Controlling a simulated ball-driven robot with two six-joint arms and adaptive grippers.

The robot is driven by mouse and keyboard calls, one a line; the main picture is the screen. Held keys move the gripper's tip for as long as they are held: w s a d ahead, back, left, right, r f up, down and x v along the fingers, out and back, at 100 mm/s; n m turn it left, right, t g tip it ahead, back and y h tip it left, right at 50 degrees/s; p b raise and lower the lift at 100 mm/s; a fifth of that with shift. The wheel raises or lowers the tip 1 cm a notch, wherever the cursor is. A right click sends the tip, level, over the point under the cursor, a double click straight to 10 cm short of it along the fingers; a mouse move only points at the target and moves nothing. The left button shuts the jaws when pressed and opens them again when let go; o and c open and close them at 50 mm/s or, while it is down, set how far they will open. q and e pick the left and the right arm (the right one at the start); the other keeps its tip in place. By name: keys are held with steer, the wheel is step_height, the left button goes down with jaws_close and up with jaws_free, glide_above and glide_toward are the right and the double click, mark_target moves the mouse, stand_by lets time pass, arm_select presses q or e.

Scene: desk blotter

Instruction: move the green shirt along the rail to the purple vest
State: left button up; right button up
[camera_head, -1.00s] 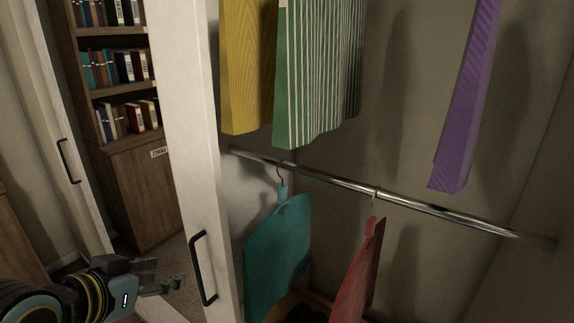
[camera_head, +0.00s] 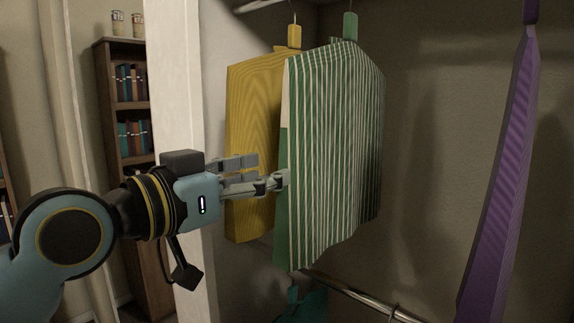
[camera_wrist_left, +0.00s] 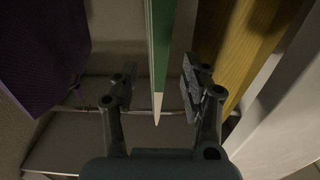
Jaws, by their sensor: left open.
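The green striped shirt (camera_head: 335,150) hangs from a green hanger in the middle of the head view, right of the yellow garment. The purple vest (camera_head: 505,190) hangs edge-on at the far right, with a wide gap of bare wall between them. My left gripper (camera_head: 270,172) is open at the green shirt's near edge. In the left wrist view, the green shirt (camera_wrist_left: 160,45) comes down between the two spread fingers (camera_wrist_left: 157,82), and the purple vest (camera_wrist_left: 42,50) is at the left. My right gripper is not in view.
The yellow garment (camera_head: 252,110) hangs close beside the green shirt; it also shows in the wrist view (camera_wrist_left: 240,45), close to one finger. A white door edge (camera_head: 178,90) stands left. A lower rail (camera_head: 350,293) and a teal garment (camera_head: 302,305) are below.

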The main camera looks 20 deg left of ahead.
mark_target(302, 164)
arm_select(q)
steer(key=p+x, duration=0.1)
steer(key=x, duration=0.8)
steer(key=shift+d+f+p, duration=0.1)
steer(key=shift+p, duration=0.2)
steer(key=shift+c, duration=0.4)
jaws_close()
